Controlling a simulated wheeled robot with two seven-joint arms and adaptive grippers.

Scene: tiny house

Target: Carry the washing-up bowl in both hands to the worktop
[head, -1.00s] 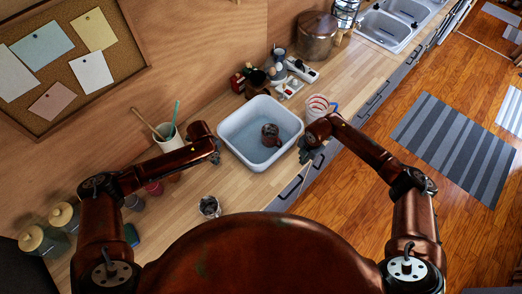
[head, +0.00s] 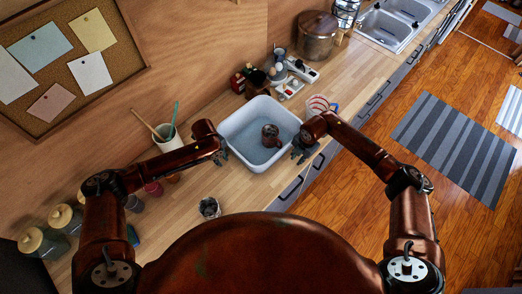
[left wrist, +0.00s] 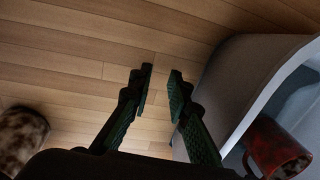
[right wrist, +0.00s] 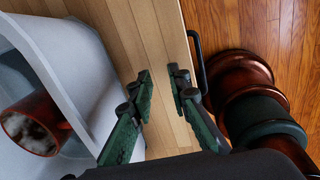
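The white washing-up bowl (head: 233,150) stands upright on the worktop (head: 185,205), with a reddish-brown mug (head: 270,135) inside it. My left gripper (head: 221,158) is beside the bowl's left wall. In the left wrist view its fingers (left wrist: 160,80) are apart and empty, with the bowl (left wrist: 225,90) to their right. My right gripper (head: 302,153) is beside the bowl's right wall, near the worktop's front edge. In the right wrist view its fingers (right wrist: 161,82) are apart and empty, with the bowl (right wrist: 75,60) to their left. Neither gripper holds the rim.
A measuring jug (head: 318,104) stands just right of the bowl. Egg cups and a socket strip (head: 300,72) are behind it. A utensil crock (head: 168,138) is at left, and a small metal cup (head: 209,207) stands in front. Drawer handles line the front.

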